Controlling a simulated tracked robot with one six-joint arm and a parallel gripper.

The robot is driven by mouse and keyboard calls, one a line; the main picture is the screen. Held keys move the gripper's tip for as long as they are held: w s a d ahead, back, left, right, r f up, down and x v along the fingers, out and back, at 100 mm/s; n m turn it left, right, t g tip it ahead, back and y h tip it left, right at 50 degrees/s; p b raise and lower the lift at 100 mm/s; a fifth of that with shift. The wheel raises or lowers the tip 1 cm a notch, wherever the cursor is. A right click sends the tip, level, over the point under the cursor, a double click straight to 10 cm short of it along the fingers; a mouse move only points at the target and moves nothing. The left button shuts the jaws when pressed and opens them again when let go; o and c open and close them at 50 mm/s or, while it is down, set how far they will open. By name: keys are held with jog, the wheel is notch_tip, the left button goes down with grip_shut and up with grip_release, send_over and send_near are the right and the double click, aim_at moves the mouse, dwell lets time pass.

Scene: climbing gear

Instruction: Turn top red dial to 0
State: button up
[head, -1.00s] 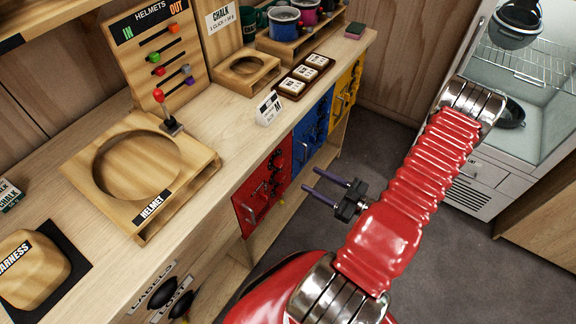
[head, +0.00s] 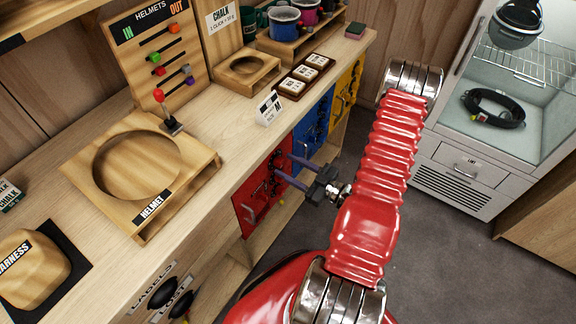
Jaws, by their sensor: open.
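The red door (head: 243,201) is on the front of the wooden counter, with several small dark and red dials in a column along its right side and a metal handle at lower left. The top dial is small and partly hidden behind my fingers; its setting cannot be read. My gripper (head: 282,164) is open, with two dark purple fingers pointing left at the upper part of the red door. The fingertips overlap the top dial area in the picture; whether they touch it I cannot tell.
Blue (head: 313,128) and yellow (head: 347,88) doors stand right of the red one. The counter above holds a wooden helmet stand (head: 95,150), a small white display (head: 269,108) and a tile tray (head: 305,76). An open white fridge (head: 465,185) stands at right. Grey floor is clear between.

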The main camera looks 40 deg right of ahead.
jog(key=shift+w+a, duration=0.15)
jog(key=shift+w, duration=0.3)
jog(key=shift+c, duration=0.5)
jog(key=c, duration=1)
